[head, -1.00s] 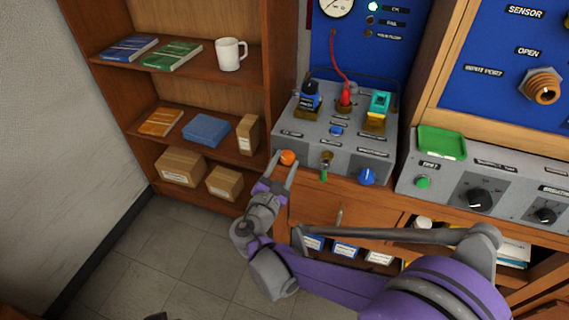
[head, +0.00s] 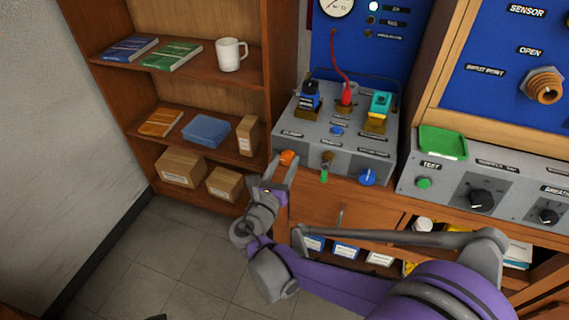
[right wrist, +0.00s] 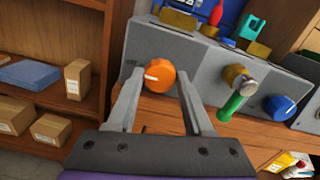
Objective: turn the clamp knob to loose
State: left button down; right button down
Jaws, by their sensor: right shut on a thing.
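The orange knob (head: 288,158) is on the front left of the grey sloped panel (head: 310,150). Its label is too small to read, so I cannot confirm it as the clamp knob. In the right wrist view the orange knob (right wrist: 159,74) has a pale line on its face pointing left. My right gripper (head: 282,163) is shut on this knob, with one finger on each side of it. The right wrist view shows both fingertips (right wrist: 160,78) beside the knob. My left gripper is not in view.
A green-handled valve (head: 325,168) and a blue knob (head: 367,177) sit to the right on the same panel front. A wooden shelf (head: 190,85) stands at the left. A wooden drawer front (head: 345,212) is below the panel.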

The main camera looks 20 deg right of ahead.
dwell(0.4)
jog(key=shift+c, duration=1.5)
grip_release()
jog(key=v, duration=1.1)
jog(key=shift+w, duration=0.1)
